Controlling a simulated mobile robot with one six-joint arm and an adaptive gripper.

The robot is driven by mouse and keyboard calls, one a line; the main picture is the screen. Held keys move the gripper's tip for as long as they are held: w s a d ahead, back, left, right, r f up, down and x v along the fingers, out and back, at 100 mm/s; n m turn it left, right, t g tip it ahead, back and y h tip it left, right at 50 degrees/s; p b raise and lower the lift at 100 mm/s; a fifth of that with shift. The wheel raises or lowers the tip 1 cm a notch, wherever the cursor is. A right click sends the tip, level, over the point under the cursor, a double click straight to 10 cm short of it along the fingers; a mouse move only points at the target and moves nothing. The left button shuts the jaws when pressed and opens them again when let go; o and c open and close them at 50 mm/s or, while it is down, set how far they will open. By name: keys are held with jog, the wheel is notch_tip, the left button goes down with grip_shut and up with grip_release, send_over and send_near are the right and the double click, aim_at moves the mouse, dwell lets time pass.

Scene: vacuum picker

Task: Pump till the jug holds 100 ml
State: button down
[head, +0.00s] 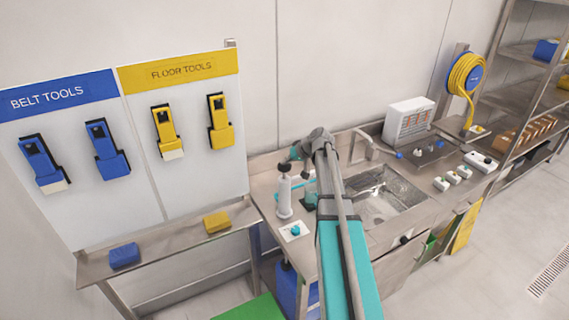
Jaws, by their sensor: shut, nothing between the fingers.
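A white pump bottle (284,197) with a grey top stands upright at the left end of the steel counter. My gripper (287,166) is small in the head view, shut and empty, right at or just above the pump top; I cannot tell whether it touches. A teal-tinted vessel (309,197), which may be the jug, stands just right of the bottle, partly hidden by my arm. Its level and any markings are too small to read.
A white card with a cyan piece (295,231) lies in front of the bottle. A steel sink (385,200) is right of my arm. A tool board (190,85) and a shelf with blue and yellow blocks stand left.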

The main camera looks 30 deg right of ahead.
jog(key=shift+f+b, duration=1.15)
dwell(1.6)
jog(key=shift+r, duration=0.15)
jog(key=shift+r+p, duration=2.4)
jog(key=shift+p, duration=0.15)
jog(key=shift+r, duration=0.1)
jog(key=shift+r+p, duration=2.4)
jog(key=shift+p, duration=0.15)
jog(key=shift+f, duration=0.1)
jog(key=s+a+f+n+g+h+b, duration=0.1)
jog(key=s+a+f+g+h+b, duration=0.4)
jog(key=s+a+f+b, duration=1)
jog(key=s+a+f+g, duration=0.2)
jog(key=s+a+f, duration=0.4)
jog(key=s+a, duration=0.3)
jog(key=shift+s+a+h+b, duration=0.15)
jog(key=shift+s+h+b, duration=0.2)
jog(key=shift+s, duration=0.35)
